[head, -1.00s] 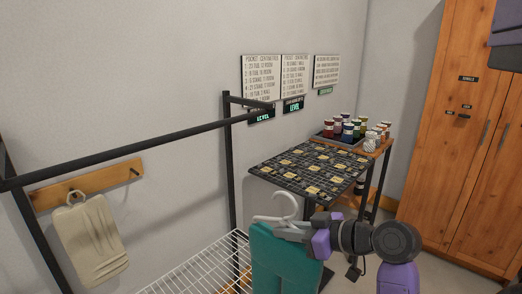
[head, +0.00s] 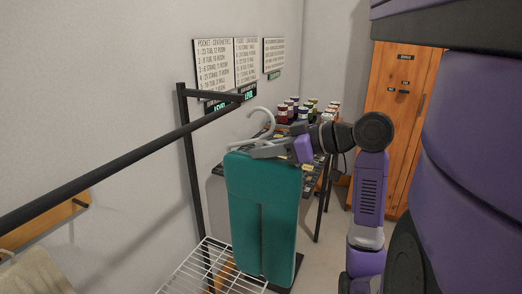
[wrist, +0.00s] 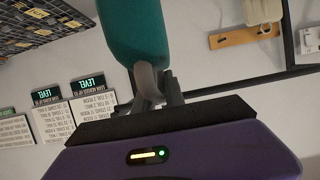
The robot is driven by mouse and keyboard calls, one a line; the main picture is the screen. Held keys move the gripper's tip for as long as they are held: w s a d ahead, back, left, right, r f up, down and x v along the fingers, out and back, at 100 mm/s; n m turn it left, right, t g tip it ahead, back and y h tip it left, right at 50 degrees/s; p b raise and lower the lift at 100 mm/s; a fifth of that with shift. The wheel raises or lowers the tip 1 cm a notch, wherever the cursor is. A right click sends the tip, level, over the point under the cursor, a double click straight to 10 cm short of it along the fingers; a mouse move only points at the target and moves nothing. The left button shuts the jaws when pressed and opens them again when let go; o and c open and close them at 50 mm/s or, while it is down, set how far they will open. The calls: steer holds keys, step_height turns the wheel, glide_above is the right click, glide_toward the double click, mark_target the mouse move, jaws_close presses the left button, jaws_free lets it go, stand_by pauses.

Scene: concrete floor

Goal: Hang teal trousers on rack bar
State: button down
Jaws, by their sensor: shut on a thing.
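The teal trousers (head: 262,215) hang upright from a pale hanger (head: 266,117) with a curved hook. My gripper (head: 262,152) is shut on the hanger just below its hook, at the top of the trousers. The wrist view also shows the trousers (wrist: 132,35) and the hanger (wrist: 150,82) between my fingers. The dark rack bar (head: 120,163) runs from the lower left to the rack's far end. The hook is right of the bar's far end and apart from it in the picture. The far part of the rack is in view, its near end is out of frame.
A rack post (head: 192,170) and white wire shelf (head: 208,268) stand left of the trousers. Behind are a patterned table, jars (head: 300,108) and a wooden wardrobe (head: 392,120). A beige cloth (head: 30,272) hangs at lower left. Wall signs (head: 240,65) are above.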

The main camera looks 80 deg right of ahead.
steer(key=w+r+b+x, duration=0.1)
steer(key=r+b+x, duration=0.2)
steer(key=x, duration=1.2)
stand_by(1.2)
steer(key=shift+w+d, duration=0.1)
steer(key=shift+w, duration=0.05)
steer(key=c, duration=1.3)
jaws_free()
